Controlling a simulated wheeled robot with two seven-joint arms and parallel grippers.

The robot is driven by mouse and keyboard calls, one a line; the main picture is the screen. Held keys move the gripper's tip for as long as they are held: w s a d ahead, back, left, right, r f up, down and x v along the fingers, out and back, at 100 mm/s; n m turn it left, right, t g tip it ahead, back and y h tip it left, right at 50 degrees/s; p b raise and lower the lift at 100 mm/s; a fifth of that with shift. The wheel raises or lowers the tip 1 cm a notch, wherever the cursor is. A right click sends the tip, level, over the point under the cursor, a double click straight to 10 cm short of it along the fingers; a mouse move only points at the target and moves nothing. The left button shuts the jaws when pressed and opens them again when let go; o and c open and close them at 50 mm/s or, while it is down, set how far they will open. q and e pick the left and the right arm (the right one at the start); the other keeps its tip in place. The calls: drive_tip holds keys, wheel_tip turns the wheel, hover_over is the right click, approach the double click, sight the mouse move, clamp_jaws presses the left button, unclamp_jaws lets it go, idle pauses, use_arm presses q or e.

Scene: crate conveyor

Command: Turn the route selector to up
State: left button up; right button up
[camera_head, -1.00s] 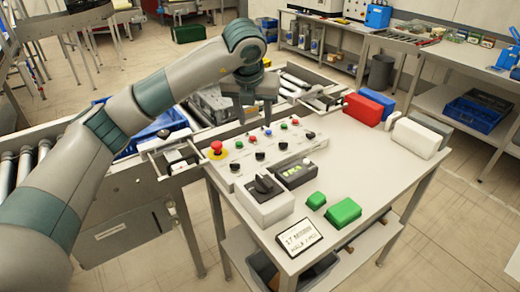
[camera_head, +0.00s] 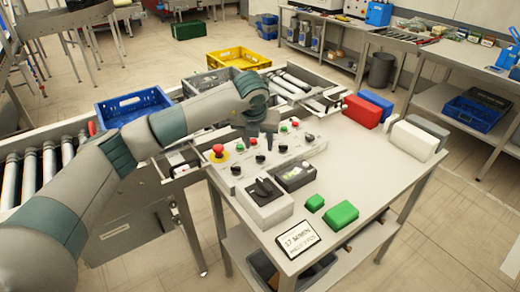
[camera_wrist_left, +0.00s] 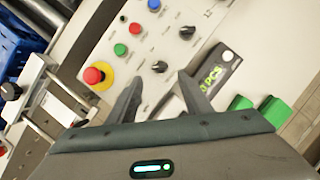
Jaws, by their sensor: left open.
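A grey-white box with a large black rotary handle (camera_head: 264,187) stands at the front left of the table. Several small black knobs, one of them (camera_head: 260,158) mid-row, sit on the sloped control panel (camera_head: 290,150) behind it. No readable label shows which is the route selector. My left gripper (camera_head: 259,137) is just above the panel, fingers downward, open and empty. In the left wrist view its fingers (camera_wrist_left: 158,92) spread over the panel, with a small black knob (camera_wrist_left: 158,67) just beyond them. The large handle is hidden there. My right gripper is not in view.
A red emergency button (camera_head: 218,150) is at the panel's left end. A counter box (camera_head: 295,175), green blocks (camera_head: 340,214) and a sign (camera_head: 299,238) stand in front. Red (camera_head: 362,110) and white (camera_head: 414,140) blocks are right. A blue crate (camera_head: 135,103) is on the conveyor behind.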

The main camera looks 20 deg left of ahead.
sight(260, 156)
use_arm(q)
drive_tip(key=p+x, duration=0.2)
drive_tip(key=x, duration=0.5)
drive_tip(key=c, duration=1.1)
